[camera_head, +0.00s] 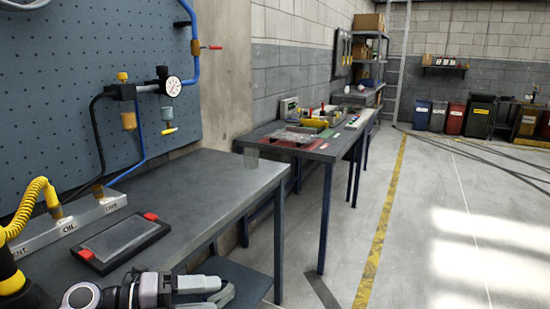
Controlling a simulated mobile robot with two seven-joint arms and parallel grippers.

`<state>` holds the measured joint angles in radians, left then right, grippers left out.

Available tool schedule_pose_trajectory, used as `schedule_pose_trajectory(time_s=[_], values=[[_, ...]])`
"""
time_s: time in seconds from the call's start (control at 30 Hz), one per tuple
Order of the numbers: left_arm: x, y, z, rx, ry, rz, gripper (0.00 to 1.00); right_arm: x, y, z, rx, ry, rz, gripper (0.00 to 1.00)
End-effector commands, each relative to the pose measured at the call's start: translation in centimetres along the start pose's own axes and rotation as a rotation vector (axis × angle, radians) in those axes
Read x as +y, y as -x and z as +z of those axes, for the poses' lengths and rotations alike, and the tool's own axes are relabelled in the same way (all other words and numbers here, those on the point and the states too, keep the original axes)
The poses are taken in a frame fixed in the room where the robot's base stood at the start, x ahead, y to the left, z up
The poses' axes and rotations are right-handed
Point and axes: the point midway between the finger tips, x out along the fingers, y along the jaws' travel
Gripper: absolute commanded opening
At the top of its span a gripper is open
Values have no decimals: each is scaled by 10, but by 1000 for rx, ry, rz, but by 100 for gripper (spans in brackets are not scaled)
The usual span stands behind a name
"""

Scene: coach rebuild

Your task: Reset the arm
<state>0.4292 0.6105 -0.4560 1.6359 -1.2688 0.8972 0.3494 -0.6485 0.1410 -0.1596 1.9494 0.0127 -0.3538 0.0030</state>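My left arm comes in at the bottom left. Its gripper (224,291) is low in the picture, at the front side of the near workbench (190,185). The grey fingers point right, with nothing visible held in them. The lower part is cut off by the picture's edge, and the gap between the fingertips is unclear. My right arm and gripper are not in view.
A yellow coiled hose (33,200) hangs left. A second bench (300,145) stands beyond; open floor lies right.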

Motion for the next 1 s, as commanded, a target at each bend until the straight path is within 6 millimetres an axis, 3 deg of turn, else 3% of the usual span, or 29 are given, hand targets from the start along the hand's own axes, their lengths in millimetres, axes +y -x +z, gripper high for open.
schedule_pose_trajectory(time_s=[0.1,0.27,0.37,0.53,0.7,0.8,0.9,1.0], values=[[0,-11,-19,-92,201,-220,63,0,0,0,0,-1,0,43],[16,-3,-25,-281,508,-438,63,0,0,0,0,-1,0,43],[42,9,-28,-426,724,-526,63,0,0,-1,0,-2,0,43],[111,35,-50,-693,1117,-586,63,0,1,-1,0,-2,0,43],[188,60,-102,-940,1506,-541,63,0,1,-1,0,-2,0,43],[220,70,-136,-1042,1686,-490,63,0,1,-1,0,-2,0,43],[239,76,-164,-1103,1809,-446,63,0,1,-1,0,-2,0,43],[249,79,-178,-1134,1874,-420,63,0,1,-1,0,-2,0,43]])
